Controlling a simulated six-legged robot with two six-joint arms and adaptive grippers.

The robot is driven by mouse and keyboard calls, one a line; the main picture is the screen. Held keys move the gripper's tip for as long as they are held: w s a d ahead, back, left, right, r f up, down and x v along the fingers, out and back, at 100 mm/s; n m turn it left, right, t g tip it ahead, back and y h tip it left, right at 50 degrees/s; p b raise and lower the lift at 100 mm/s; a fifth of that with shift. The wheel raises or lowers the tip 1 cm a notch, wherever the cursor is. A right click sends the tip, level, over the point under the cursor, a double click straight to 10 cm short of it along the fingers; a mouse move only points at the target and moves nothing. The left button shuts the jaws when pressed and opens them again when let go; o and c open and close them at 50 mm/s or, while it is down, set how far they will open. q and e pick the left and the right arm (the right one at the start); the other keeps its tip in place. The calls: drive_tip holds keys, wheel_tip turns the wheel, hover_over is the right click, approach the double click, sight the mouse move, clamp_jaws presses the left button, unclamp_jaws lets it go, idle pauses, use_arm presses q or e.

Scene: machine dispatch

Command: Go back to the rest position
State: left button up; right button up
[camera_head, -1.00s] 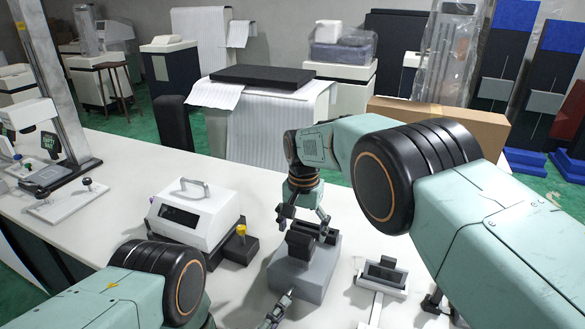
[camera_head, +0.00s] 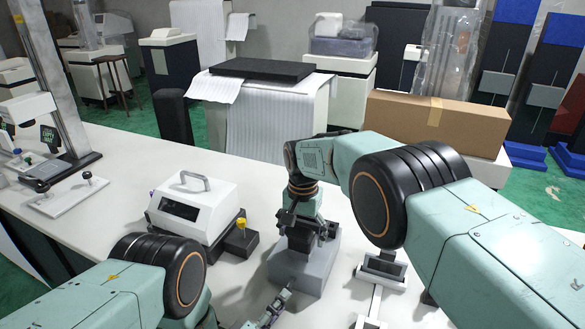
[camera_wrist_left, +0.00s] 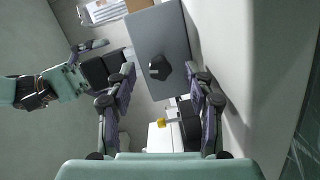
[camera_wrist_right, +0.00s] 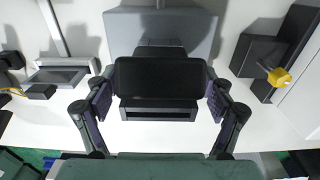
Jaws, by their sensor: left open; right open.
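My right gripper (camera_head: 302,232) is over a grey block-shaped fixture (camera_head: 305,272) on the white table. In the right wrist view its two fingers (camera_wrist_right: 160,100) stand apart, open, on either side of a black block (camera_wrist_right: 158,78), with gaps visible. Whether anything touches is unclear. My left gripper (camera_head: 268,312) is low at the front of the table, partly cut off by the frame. In the left wrist view its fingers (camera_wrist_left: 163,98) are spread and empty, with the grey fixture (camera_wrist_left: 172,40) and a black knob-like part (camera_wrist_left: 159,67) beyond them.
A white instrument with a handle (camera_head: 193,207) and a black box with a yellow knob (camera_head: 240,236) stand left of the fixture. A small white-and-black device (camera_head: 383,268) is at its right. A tall column stand (camera_head: 50,80) is far left. A cardboard box (camera_head: 435,120) stands behind.

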use_arm(q)
drive_tip(key=x, duration=0.4)
drive_tip(key=shift+w+a+r, duration=0.15)
drive_tip(key=shift+w+a, duration=0.1)
drive_tip(key=shift+a, duration=0.05)
drive_tip(key=m+y, duration=0.1)
drive_tip(key=m, duration=0.3)
drive_tip(key=shift+s, duration=0.1)
drive_tip(key=shift+m+y, duration=0.4)
drive_tip(key=shift+m, duration=0.7)
drive_tip(key=m+y, duration=0.1)
drive_tip(key=m, duration=0.3)
drive_tip(key=shift+d, duration=0.1)
